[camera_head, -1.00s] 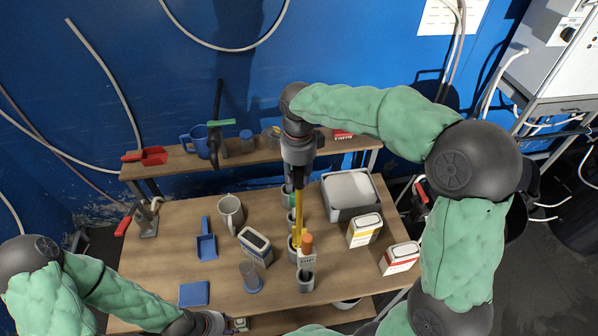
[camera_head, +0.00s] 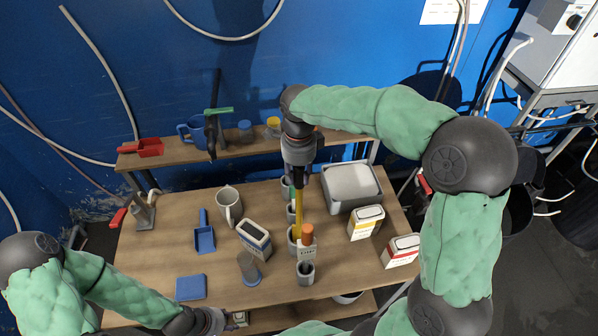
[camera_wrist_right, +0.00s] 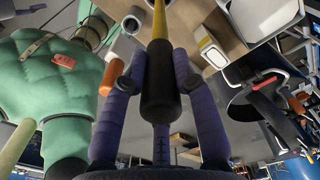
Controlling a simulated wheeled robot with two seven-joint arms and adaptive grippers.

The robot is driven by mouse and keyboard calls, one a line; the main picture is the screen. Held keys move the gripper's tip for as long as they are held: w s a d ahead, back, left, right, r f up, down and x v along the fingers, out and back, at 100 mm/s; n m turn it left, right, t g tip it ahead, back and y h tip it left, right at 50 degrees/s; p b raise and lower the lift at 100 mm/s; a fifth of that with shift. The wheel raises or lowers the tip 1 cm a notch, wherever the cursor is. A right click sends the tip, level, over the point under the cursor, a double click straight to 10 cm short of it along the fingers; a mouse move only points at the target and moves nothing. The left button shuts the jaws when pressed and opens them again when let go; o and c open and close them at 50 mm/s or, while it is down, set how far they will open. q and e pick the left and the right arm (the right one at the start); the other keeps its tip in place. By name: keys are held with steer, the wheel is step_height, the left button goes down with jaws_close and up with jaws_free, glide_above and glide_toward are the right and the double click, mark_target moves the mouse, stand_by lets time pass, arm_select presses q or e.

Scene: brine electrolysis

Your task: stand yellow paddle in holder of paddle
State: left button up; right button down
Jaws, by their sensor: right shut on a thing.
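My right gripper (camera_head: 300,172) reaches down from above and is shut on the black handle of the yellow paddle (camera_head: 299,212). The paddle hangs about upright, yellow part down. In the right wrist view its black handle (camera_wrist_right: 158,95) sits between the fingers. Grey cups stand in a row below it.
A grey tray (camera_head: 372,200) and two cartons (camera_head: 366,222) (camera_head: 401,251) stand right of the cups. A shelf (camera_head: 185,161) runs behind.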

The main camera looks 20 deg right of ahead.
steer(key=shift+f+b, duration=0.7)
steer(key=shift+f, duration=0.4)
steer(key=c, duration=0.9)
jaws_free()
steer(key=shift+f, duration=0.1)
step_height(320, 180, up, 12)
steer(key=shift+r, duration=0.1)
